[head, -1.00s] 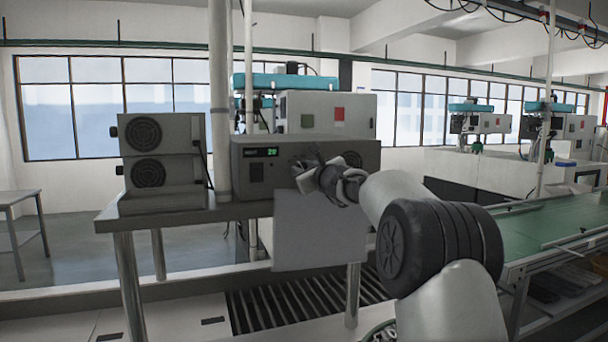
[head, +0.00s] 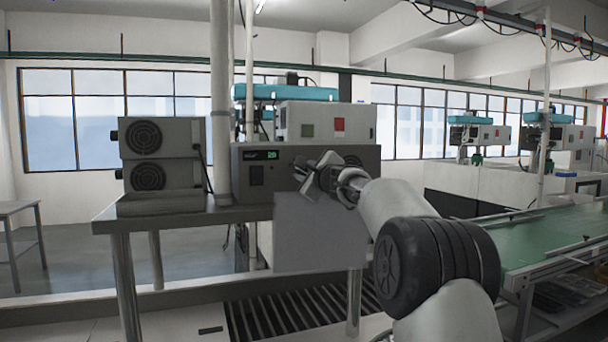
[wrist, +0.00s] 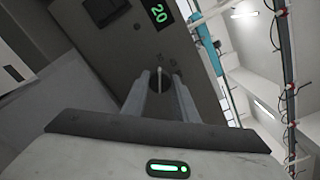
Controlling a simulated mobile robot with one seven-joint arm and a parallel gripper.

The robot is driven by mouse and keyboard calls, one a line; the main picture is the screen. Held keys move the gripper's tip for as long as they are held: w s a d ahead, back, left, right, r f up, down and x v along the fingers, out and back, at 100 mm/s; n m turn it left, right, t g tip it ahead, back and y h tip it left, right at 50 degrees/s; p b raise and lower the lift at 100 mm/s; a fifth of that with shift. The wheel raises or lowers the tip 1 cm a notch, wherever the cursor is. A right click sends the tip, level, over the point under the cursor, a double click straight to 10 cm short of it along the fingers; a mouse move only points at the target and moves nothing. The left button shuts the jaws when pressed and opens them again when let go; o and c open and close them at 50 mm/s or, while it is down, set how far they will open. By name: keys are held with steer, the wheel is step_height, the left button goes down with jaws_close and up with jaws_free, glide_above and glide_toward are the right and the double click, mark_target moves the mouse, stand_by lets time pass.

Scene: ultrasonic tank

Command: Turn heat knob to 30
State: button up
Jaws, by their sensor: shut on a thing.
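The grey control unit (head: 262,188) stands on the metal bench, with a small green display (head: 272,155) on its front. In the wrist view the display (wrist: 159,13) appears to read 20. My gripper (head: 305,177) is at the right part of the unit's front, and its wrist hides much of that area in the head view. Any knob markings are too small to read.
A vertical pole (head: 221,90) rises beside the unit. A green conveyor (head: 555,232) runs at the right.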

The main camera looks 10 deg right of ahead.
steer(key=o, duration=1.1)
steer(key=shift+c, duration=0.2)
steer(key=b+v, duration=0.7)
steer(key=v, duration=1)
steer(key=shift+s, duration=0.25)
